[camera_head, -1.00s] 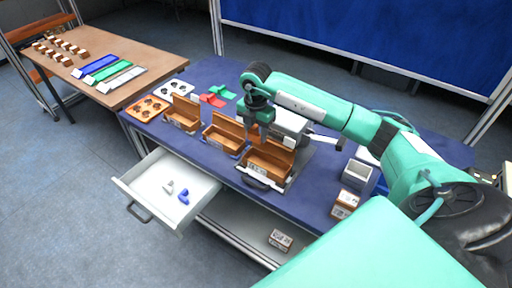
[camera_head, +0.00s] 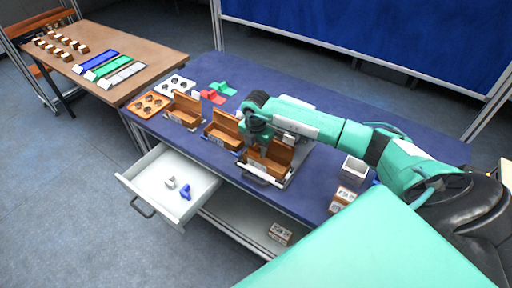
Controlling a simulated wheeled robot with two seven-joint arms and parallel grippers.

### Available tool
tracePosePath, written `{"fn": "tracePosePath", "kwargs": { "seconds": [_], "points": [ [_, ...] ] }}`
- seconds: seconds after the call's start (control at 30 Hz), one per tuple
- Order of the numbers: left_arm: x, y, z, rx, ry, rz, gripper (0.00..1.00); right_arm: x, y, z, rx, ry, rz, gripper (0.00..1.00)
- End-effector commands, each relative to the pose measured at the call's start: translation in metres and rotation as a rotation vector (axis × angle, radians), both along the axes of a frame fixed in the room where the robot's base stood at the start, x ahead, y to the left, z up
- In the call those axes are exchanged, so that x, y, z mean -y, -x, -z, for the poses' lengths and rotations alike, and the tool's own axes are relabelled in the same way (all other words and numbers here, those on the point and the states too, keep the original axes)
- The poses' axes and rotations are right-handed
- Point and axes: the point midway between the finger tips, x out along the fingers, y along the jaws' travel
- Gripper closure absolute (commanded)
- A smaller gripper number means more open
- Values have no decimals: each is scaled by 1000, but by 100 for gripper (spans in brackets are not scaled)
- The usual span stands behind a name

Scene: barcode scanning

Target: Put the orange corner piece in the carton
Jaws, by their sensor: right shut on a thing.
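Three brown open cartons stand in a row on the blue table; the right-hand carton (camera_head: 280,153) is in a grey holder. My right gripper (camera_head: 256,149) points down at the left part of this carton's opening, low over it. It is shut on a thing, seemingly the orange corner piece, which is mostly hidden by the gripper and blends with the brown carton. I cannot tell whether the piece touches the carton. My left gripper is not in view.
The middle carton (camera_head: 222,127) and left carton (camera_head: 186,106) stand close by. Red (camera_head: 212,97) and green (camera_head: 223,88) pieces lie behind them. An open white drawer (camera_head: 157,172) holds a blue piece (camera_head: 185,191) and a pale piece.

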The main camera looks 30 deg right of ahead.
Motion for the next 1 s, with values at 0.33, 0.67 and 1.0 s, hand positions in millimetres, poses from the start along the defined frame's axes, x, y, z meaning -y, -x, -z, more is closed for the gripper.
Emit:
{"fn": "tracePosePath", "kwargs": {
  "seconds": [0.33,0.67,1.0],
  "points": [
    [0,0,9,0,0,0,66,0,0,12,-1,0,0,82],
    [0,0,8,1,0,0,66,0,0,10,0,0,0,35],
    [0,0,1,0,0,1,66,0,0,1,1,0,0,35]
  ]
}}
